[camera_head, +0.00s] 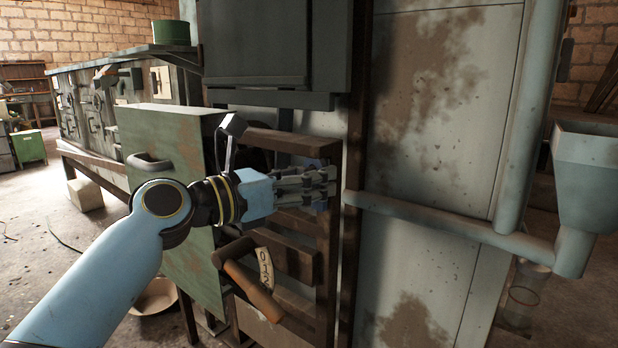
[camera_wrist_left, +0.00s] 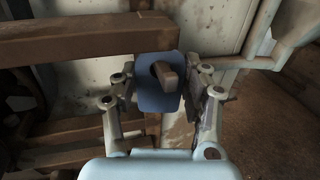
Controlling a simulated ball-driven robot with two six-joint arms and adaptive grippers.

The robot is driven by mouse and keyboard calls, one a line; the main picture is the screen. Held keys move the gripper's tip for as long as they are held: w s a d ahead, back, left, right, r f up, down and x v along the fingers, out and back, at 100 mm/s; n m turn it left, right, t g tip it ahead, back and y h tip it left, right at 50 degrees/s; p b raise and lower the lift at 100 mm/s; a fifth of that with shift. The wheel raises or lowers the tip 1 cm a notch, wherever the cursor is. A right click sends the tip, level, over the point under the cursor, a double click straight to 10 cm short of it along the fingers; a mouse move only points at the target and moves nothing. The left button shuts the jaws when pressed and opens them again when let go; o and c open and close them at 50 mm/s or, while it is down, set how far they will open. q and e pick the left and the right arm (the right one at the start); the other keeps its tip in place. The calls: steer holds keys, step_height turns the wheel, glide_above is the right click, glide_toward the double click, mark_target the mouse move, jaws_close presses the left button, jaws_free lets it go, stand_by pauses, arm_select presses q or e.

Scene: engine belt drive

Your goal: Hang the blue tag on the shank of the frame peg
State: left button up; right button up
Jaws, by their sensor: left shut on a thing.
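The blue tag (camera_wrist_left: 149,97) is between the fingers of my left gripper (camera_wrist_left: 166,92) in the left wrist view. A short brown frame peg (camera_wrist_left: 166,76) shows at the tag's upper middle, its end pointing toward the camera. It looks to pass through the tag's hole; how far along the shank the tag sits is hard to tell. In the head view my left gripper (camera_head: 328,184) is shut on the tag beside the brown frame. My right gripper is out of view.
A brown beam (camera_wrist_left: 70,38) runs left of the peg in the wrist view. In the head view, an open green panel (camera_head: 165,135) stands behind my left arm. A pale numbered tag (camera_head: 265,268) is beside a brown handle (camera_head: 254,292) below. A grey pipe (camera_head: 430,220) crosses right of the gripper.

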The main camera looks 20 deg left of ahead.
arm_select(q)
steer(key=o, duration=1)
steer(key=shift+s, duration=0.1)
steer(key=v, duration=1.2)
